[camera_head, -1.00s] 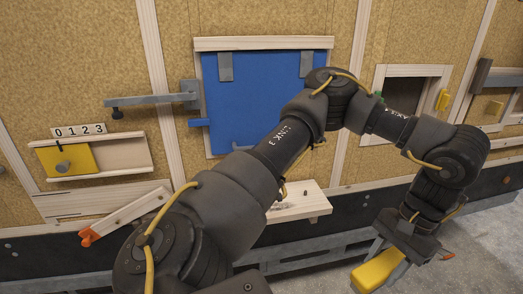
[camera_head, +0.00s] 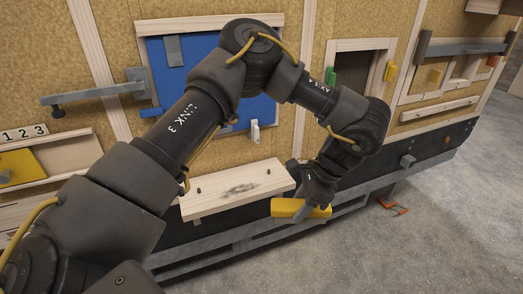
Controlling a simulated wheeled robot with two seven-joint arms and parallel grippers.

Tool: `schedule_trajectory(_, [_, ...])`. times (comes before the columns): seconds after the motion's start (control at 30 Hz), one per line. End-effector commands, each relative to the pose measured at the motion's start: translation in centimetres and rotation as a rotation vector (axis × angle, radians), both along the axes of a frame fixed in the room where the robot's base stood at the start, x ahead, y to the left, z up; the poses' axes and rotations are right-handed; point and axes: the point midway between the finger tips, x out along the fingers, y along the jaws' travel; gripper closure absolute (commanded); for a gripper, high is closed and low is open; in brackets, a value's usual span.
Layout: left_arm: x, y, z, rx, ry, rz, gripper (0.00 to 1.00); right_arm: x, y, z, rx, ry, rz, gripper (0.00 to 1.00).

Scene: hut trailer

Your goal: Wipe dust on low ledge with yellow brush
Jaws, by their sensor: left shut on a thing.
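The low ledge (camera_head: 215,202) is a pale wooden board fixed to the wall below the blue panel. My left gripper (camera_head: 307,204) is shut on the yellow brush (camera_head: 290,208). The brush is beside the ledge's right front corner, roughly level with it in the picture; I cannot tell whether they touch. The brush's underside is hidden. My right gripper is not in view.
The blue panel (camera_head: 212,120) is behind my left arm. A grey latch bar (camera_head: 95,92) juts out at the left. A grey rail (camera_head: 245,240) runs below the ledge. An orange item (camera_head: 392,207) lies on the floor at right, where the floor is otherwise clear.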

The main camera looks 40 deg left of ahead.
Motion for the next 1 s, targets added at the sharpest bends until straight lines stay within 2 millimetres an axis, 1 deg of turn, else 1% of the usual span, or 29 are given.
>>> schedule_trajectory(0.03, [0.8, 0.2, 0.5, 0.004, -0.001, -0.159, 0.77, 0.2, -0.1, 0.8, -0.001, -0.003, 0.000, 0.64])
schedule_trajectory(0.17, [3.2, 1.4, 0.6, -0.001, 0.004, -0.623, 0.77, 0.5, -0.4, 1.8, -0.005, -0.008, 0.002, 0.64])
schedule_trajectory(0.2, [3.9, 1.9, 0.6, -0.002, 0.005, -0.764, 0.77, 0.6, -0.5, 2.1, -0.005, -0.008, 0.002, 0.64])
schedule_trajectory(0.3, [5.5, 3.4, 0.6, -0.006, 0.003, -1.087, 0.77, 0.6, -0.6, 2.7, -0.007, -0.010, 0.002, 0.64])
schedule_trajectory(0.4, [6.8, 5.1, 0.6, -0.010, 0.003, -1.358, 0.77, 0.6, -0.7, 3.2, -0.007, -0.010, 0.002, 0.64])
schedule_trajectory(0.6, [8.7, 8.4, 0.5, -0.010, 0.000, -1.785, 0.77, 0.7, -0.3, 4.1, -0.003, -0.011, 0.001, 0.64])
schedule_trajectory(0.77, [9.7, 11.3, 0.3, -0.011, 0.003, -2.063, 0.77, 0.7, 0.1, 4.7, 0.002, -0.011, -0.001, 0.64])
schedule_trajectory(1.0, [10.8, 15.9, 0.3, -0.011, 0.007, -2.437, 0.77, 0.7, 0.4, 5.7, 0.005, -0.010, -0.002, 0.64])
